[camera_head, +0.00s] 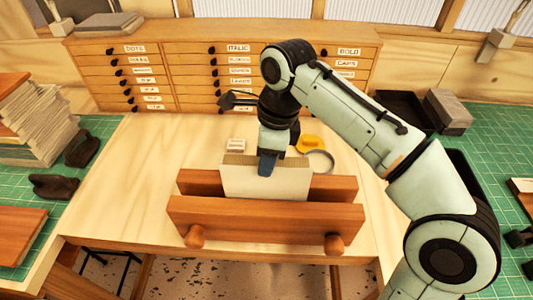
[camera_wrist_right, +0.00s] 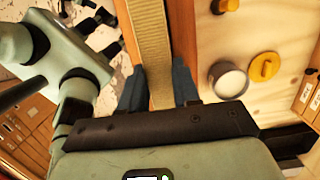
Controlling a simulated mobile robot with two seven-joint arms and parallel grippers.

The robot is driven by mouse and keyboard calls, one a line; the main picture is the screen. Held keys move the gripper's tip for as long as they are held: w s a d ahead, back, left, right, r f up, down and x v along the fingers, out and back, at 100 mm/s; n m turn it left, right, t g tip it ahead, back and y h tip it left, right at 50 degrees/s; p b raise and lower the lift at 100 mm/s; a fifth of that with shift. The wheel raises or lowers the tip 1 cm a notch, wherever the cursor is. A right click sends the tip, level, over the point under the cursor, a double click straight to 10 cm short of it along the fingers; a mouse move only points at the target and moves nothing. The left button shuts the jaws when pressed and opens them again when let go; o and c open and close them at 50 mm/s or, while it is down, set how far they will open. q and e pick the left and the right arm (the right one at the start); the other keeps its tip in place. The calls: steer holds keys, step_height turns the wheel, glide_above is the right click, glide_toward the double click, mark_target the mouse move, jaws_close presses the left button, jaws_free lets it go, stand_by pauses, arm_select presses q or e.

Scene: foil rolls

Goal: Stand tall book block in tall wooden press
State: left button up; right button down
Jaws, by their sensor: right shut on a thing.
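The tall wooden press (camera_head: 265,222) stands on the light wooden table, with a front board, a rear board and two round knobs in front. The book block (camera_head: 265,183), cream with a tan top edge, stands roughly upright between the boards. Its lower part is hidden behind the front board, so I cannot tell if it rests on the bottom. My right gripper (camera_head: 268,163) comes down from above and is shut on the block's top edge. In the right wrist view the blue fingers (camera_wrist_right: 158,88) flank the tan edge of the block (camera_wrist_right: 151,45). My left gripper is out of view.
A yellow item (camera_head: 311,143), a round metal-rimmed item (camera_head: 319,160) and a small pale block (camera_head: 236,144) lie behind the press. A labelled drawer cabinet (camera_head: 190,75) closes off the back. A paper stack (camera_head: 38,125) and dark weights (camera_head: 55,186) sit on the left mat.

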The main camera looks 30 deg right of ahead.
mark_target(266, 185)
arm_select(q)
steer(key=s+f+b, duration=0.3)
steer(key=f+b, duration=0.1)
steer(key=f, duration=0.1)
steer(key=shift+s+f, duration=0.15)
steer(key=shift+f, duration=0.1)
arm_select(e)
steer(key=shift+f, duration=3.85)
arm_select(q)
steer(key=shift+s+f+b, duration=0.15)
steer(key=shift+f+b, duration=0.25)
steer(key=shift+b, duration=0.05)
arm_select(e)
steer(key=shift+f, duration=0.65)
steer(key=c, duration=0.7)
jaws_free()
steer(key=shift+c, duration=0.2)
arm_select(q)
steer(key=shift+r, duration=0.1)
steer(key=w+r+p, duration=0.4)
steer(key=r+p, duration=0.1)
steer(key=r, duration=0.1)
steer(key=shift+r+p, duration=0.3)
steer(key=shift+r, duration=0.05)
arm_select(e)
step_height(266, 185, up, 7)
